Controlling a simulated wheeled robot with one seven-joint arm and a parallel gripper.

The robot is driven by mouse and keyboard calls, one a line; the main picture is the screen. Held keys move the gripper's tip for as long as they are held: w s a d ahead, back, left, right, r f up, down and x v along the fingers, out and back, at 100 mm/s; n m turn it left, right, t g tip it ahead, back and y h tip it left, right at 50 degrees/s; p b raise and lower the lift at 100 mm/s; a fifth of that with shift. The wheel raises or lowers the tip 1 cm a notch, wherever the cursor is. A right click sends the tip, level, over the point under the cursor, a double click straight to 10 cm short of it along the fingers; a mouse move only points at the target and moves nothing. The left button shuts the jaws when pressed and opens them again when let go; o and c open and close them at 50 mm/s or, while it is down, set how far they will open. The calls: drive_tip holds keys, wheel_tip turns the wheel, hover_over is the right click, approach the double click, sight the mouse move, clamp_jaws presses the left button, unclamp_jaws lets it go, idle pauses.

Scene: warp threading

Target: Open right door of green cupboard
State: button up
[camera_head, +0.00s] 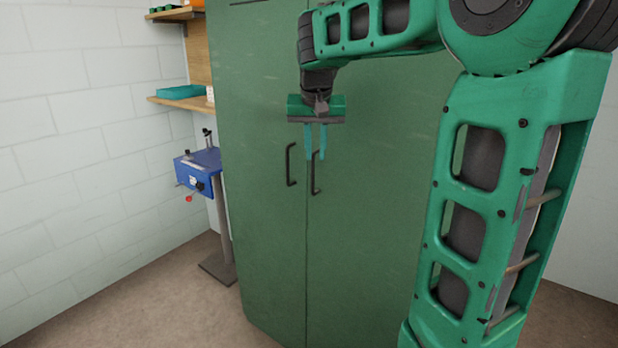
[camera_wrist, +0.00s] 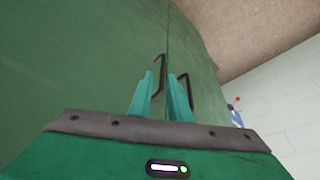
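The green cupboard (camera_head: 375,220) has two doors that look shut, with a dark vertical seam between them. The right door's dark handle (camera_head: 314,178) is just right of the seam; in the wrist view it shows upside down (camera_wrist: 162,65). The left door's handle (camera_head: 290,165) is just left of the seam; it also shows in the wrist view (camera_wrist: 188,88). My gripper (camera_head: 315,155) points down at the right handle's top, its teal fingers apart. In the wrist view, the right handle lines up with the gap between the fingertips (camera_wrist: 160,75); contact cannot be told.
A blue device (camera_head: 200,165) on a grey stand is left of the cupboard. Wooden shelves (camera_head: 185,103) with a teal tray (camera_head: 180,91) are behind it. The brown floor (camera_head: 130,310) is clear at the front left. White walls stand on both sides.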

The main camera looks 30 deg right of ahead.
sight(313, 171)
drive_tip(key=x, duration=0.7)
drive_tip(key=w+x, duration=0.1)
drive_tip(key=x, duration=0.2)
drive_tip(key=shift+w+f, duration=0.1)
